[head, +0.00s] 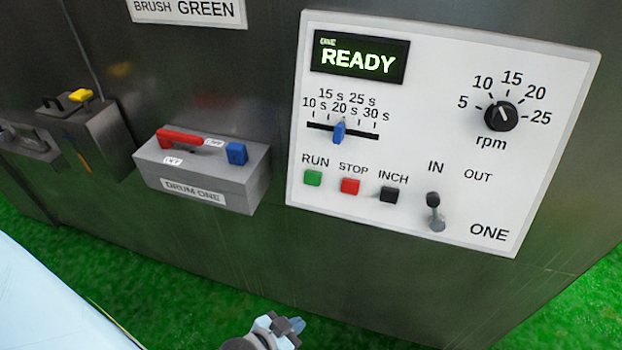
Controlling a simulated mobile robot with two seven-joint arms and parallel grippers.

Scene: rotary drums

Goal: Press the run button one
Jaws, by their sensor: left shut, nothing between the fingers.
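The white control panel labelled ONE (410,224) is on the dark metal front. Its green RUN button (313,178) is at the lower left, beside the red STOP button (350,186) and the black INCH button (389,194). The display (359,61) reads READY in green. My left gripper (296,325) is at the bottom edge of the head view, well below the RUN button and apart from the panel. It is shut and holds nothing. My right gripper is not in view.
The panel also carries a blue slider (339,131), a black rpm knob (500,116) and an IN/OUT lever (434,212). A grey DRUM ONE box (237,192) with red and blue parts juts out to the left. Green floor (190,305) lies below.

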